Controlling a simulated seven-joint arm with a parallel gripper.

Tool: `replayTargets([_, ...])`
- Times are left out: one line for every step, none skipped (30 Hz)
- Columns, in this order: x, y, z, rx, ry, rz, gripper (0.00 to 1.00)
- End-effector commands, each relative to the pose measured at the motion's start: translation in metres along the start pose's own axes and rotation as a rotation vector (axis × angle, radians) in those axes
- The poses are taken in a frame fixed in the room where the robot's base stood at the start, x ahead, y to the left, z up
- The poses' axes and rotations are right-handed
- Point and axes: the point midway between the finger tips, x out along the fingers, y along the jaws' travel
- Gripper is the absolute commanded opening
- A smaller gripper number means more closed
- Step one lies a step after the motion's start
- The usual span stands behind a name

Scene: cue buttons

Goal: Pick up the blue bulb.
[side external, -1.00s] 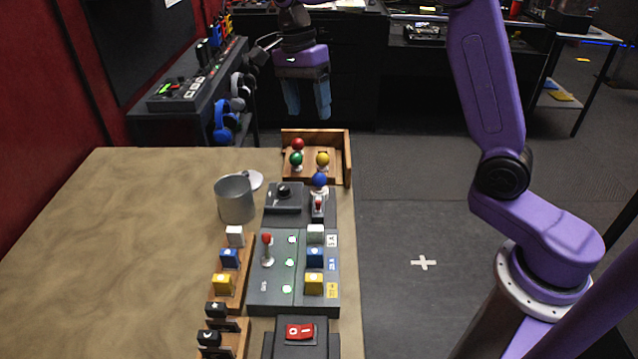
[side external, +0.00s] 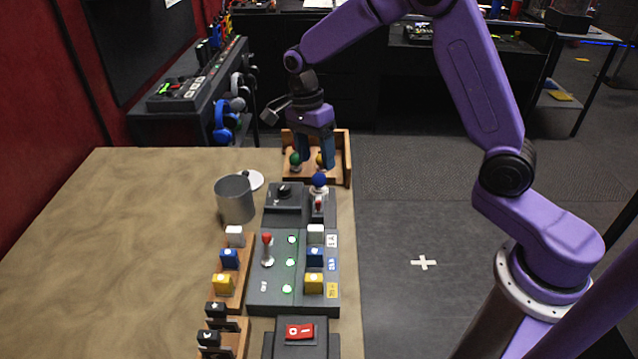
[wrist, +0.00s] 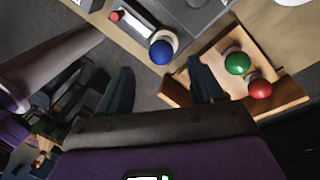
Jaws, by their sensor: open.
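The blue bulb (side external: 319,180) sits upright in a pale socket at the far right of the grey console, behind a small red-tipped switch. It also shows in the wrist view (wrist: 161,52), above the gap between my fingers. My gripper (side external: 316,162) is open and empty, pointing down over the wooden bulb tray (side external: 346,160), just beyond the blue bulb. In the wrist view my gripper's fingers (wrist: 161,86) are spread, with the blue bulb apart from both.
A red bulb (wrist: 260,88) shows in the wrist view. A metal mug (side external: 235,200) stands left of the console (side external: 256,290). The left tabletop is clear.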

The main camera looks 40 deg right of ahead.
Motion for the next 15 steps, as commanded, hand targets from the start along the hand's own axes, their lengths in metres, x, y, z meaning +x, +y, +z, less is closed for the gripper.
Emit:
replayTargets([0.002, 0.000, 0.000, 0.001, 0.000, 0.001, 0.67])
replayTargets([0.003, 0.000, 0.000, 0.001, 0.000, 0.002, 0.67])
replayTargets([0.006, 0.000, -0.001, 0.001, 0.000, 0.002, 0.67])
replayTargets([0.008, 0.000, -0.001, 0.001, 0.000, 0.002, 0.67])
replayTargets([0.011, 0.000, 0.000, 0.001, 0.000, 0.002, 0.67])
replayTargets([0.016, 0.000, 0.000, 0.001, 0.001, 0.003, 0.67])
replayTargets([0.021, 0.000, 0.000, 0.000, 0.001, 0.004, 0.67])
replayTargets([0.026, -0.001, 0.000, 0.001, 0.001, 0.005, 0.67])
replayTargets([0.032, -0.001, 0.000, 0.001, 0.001, 0.004, 0.67])
replayTargets([0.036, -0.001, 0.000, 0.001, 0.001, 0.004, 0.67])
replayTargets([0.040, -0.001, 0.000, 0.001, 0.001, 0.004, 0.67])
replayTargets([0.044, -0.002, 0.000, 0.001, 0.001, 0.002, 0.67])
replayTargets([0.047, -0.001, 0.001, 0.000, 0.001, 0.003, 0.67])
replayTargets([0.050, -0.001, 0.001, 0.000, 0.001, 0.002, 0.67])
replayTargets([0.052, -0.001, 0.001, 0.000, 0.001, 0.001, 0.67])
